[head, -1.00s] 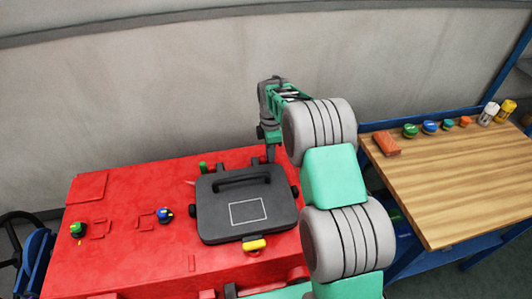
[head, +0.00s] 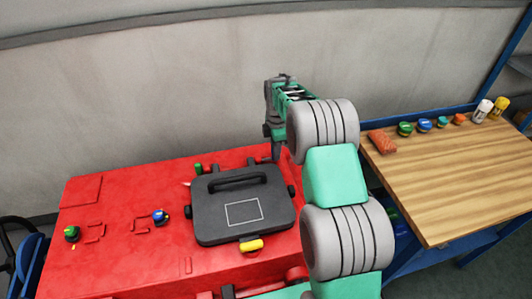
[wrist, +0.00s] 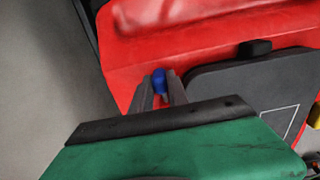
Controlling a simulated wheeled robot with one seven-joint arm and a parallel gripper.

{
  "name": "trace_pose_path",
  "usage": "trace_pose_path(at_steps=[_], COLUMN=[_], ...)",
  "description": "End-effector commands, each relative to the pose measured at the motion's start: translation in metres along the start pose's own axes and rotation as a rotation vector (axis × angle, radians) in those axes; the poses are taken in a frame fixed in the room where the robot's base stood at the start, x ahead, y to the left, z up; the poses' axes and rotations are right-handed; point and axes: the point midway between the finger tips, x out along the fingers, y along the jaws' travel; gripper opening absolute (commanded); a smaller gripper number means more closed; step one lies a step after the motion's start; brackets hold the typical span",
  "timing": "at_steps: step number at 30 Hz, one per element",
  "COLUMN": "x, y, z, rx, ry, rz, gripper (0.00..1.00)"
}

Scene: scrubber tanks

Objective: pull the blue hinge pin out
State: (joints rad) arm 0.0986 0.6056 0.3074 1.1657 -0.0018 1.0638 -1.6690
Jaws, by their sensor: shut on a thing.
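My gripper (head: 276,155) is at the far right corner of the dark grey lid (head: 215,222) on the red tank. In the wrist view, my gripper (wrist: 160,92) is shut on the blue hinge pin (wrist: 159,80), whose blue end shows between the fingers. The lid (wrist: 240,83) also shows there, to the right of the fingers. The pin cannot be made out in the head view. The frames do not show how much of the pin sits in the hinge.
The red tank top (head: 110,215) carries a green knob (head: 71,233) and a blue knob (head: 160,217). A yellow latch (head: 251,245) is at the lid's front. A wooden bench (head: 450,175) with several small items stands at right. The grey wall (head: 150,90) is behind.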

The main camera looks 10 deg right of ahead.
Motion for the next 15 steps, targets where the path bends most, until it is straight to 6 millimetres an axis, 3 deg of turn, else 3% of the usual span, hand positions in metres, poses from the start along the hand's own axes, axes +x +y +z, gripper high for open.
trace_pose_path(at_steps=[2,3,6,15], x=[-0.0019,-0.0019,-0.0017,-0.0045], y=[0.001,0.001,0.0009,0.0011], z=[0.0033,0.0035,0.0028,-0.0018], rx=[0.008,0.008,0.007,-0.001], ry=[-0.003,-0.003,-0.002,-0.002], rz=[0.004,0.004,0.004,0.003], gripper=[0.0,0.21,0.29,0.29])
